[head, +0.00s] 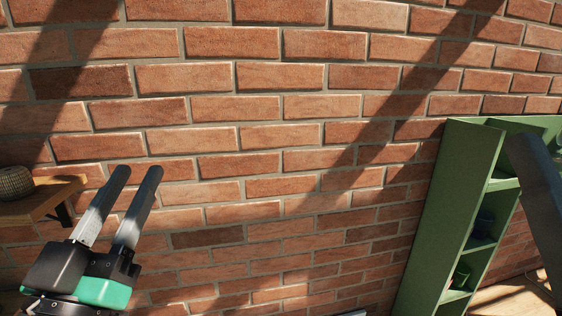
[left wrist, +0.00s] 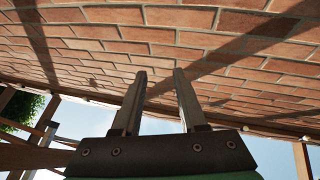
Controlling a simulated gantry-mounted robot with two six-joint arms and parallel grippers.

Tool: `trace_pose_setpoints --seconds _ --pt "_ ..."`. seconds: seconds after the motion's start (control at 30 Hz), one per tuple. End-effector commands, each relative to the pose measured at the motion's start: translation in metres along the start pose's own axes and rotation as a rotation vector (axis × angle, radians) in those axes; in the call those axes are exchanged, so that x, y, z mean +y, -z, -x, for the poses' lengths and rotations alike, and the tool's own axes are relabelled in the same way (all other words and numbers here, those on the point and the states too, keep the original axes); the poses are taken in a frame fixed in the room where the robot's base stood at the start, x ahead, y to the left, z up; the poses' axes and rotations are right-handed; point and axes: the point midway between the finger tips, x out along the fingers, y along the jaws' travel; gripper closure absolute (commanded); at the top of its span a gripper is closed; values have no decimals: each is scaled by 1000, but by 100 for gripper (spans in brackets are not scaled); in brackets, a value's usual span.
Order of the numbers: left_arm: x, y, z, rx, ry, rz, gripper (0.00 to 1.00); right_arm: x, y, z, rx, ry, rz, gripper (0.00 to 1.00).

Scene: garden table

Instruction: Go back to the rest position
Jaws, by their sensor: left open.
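My left gripper (head: 136,190) is at the lower left of the head view, raised in front of the brick wall with its fingers pointing up. Its two fingers stand apart with nothing between them. In the left wrist view the same gripper (left wrist: 161,82) shows a clear gap between the fingers, with wall and sky behind. My right gripper is not in view. A dark bar at the right edge of the head view may be part of my right arm, but I cannot tell.
A brick wall (head: 260,135) fills most of the head view. A green shelf unit (head: 440,220) with small pots stands at the right. A wooden wall shelf (head: 40,203) holding a woven round pot (head: 15,183) is at the left, close to my left gripper.

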Motion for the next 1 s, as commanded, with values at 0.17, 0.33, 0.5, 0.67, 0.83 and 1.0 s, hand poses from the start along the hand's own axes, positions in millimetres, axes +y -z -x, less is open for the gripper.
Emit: trace_pose_setpoints --seconds 0.17,0.33,0.5,0.67,0.83,1.0 --pt "2 91 52 251 -4 -2 59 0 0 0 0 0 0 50" --pt "2 114 69 321 -6 -2 59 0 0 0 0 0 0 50" --pt "2 114 68 321 -6 -2 59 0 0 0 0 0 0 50" --pt "2 114 68 320 -6 -2 59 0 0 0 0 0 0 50" --pt "2 114 68 320 -6 -2 59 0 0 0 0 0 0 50" --pt "2 114 68 319 -6 -2 59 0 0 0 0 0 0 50"
